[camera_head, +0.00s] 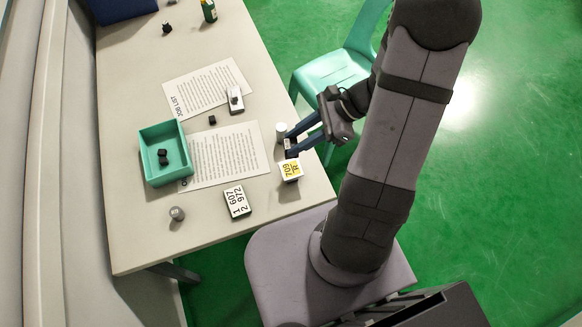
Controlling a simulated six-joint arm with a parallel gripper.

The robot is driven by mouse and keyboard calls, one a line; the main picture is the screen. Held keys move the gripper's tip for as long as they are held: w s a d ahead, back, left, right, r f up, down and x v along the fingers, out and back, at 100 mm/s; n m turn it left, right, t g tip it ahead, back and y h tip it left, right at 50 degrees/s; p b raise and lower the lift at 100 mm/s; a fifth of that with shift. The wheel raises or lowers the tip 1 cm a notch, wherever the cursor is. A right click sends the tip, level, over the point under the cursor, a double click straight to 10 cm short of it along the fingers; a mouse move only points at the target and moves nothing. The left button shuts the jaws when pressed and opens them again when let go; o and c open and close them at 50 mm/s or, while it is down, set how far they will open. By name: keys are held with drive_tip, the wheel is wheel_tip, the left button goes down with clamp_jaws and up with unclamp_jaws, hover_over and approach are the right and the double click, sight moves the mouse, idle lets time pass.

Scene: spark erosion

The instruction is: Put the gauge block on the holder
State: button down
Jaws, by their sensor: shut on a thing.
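My gripper (286,143) is low over the right edge of the table, its two dark blue fingers pointing left. It is shut on a small pale and dark piece (288,144), which looks like the gauge block; the fingers partly hide it. I cannot tell whether the piece touches the table. A small whitish block with a dark piece on it (236,100) lies on the upper paper, left of and beyond my gripper. It may be the holder, but it is too small to be sure.
A white cylinder (281,129) stands just beyond my fingers, and a yellow-labelled box (290,170) just in front. A teal tray (146,172) holds dark pieces. A number card (237,201), grey cylinder (177,213) and dark cube (212,120) lie around. The table's front left is clear.

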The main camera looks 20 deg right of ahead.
drive_tip(key=shift+a+r+m+t, duration=0.1)
drive_tip(key=shift+m+t, duration=0.7)
drive_tip(key=shift+m, duration=0.2)
drive_tip(key=shift+h, duration=0.3)
hover_over(296, 169)
drive_tip(key=shift+f, duration=2.95)
drive_tip(key=shift+f, duration=0.1)
drive_tip(key=shift+f, duration=2)
drive_tip(key=c, duration=1.4)
unclamp_jaws()
drive_tip(key=shift+f, duration=0.1)
drive_tip(key=shift+o, duration=0.2)
